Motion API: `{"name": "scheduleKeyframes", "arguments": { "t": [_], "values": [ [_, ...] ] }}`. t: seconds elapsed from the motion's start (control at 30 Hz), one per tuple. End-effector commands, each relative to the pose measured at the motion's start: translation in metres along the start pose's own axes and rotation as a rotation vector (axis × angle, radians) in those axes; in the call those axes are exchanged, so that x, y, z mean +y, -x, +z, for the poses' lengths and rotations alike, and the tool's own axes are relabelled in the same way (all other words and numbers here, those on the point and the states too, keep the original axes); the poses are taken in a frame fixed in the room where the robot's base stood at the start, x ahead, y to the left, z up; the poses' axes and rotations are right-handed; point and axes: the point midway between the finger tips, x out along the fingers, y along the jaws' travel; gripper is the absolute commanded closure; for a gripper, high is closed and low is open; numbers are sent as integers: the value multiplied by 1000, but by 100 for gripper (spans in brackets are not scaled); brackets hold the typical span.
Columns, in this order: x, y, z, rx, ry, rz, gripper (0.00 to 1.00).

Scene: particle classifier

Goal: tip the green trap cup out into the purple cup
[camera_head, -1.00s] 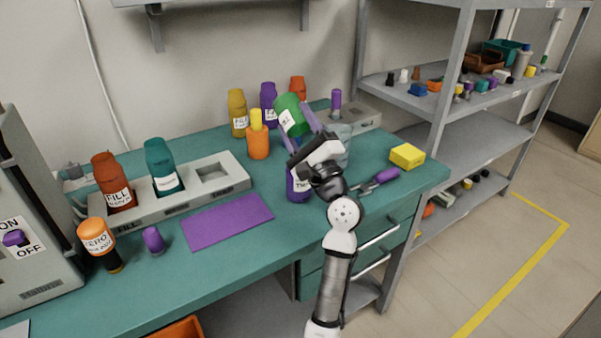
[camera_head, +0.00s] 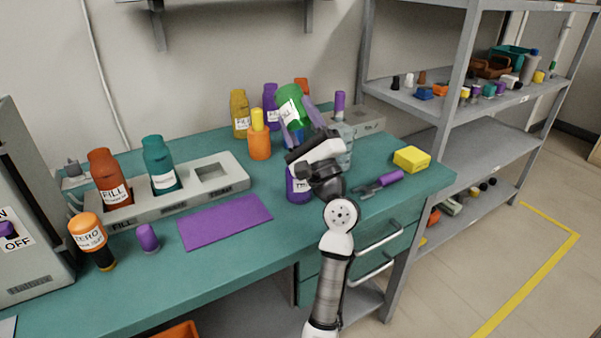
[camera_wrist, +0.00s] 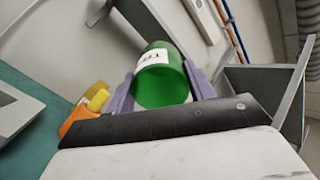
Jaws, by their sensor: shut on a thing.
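The green trap cup (camera_head: 290,97) is held between the purple finger pads of my gripper (camera_head: 300,118), raised above the bench and tilted. In the wrist view the green cup (camera_wrist: 162,78) with a white label sits between both pads of my gripper (camera_wrist: 160,88). The purple cup (camera_head: 297,189), with a white label, stands on the bench below my gripper and is partly hidden by it. I cannot see into either cup or tell whether anything is pouring.
An orange bottle with a yellow top (camera_head: 259,143) and a yellow bottle (camera_head: 240,112) stand behind at the left. A clear container (camera_head: 345,140) is close at the right. A purple-handled tool (camera_head: 388,180) and yellow block (camera_head: 411,159) lie right. The purple mat (camera_head: 225,221) is clear.

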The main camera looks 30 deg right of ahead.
Motion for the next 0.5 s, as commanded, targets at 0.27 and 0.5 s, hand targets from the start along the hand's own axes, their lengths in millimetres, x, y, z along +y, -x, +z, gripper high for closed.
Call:
{"name": "scheduleKeyframes", "arguments": {
  "t": [0.27,0.5],
  "values": [
    [1,-1,5,-15,0,-29,70],
    [0,-2,9,-24,0,-49,70]
  ]
}}
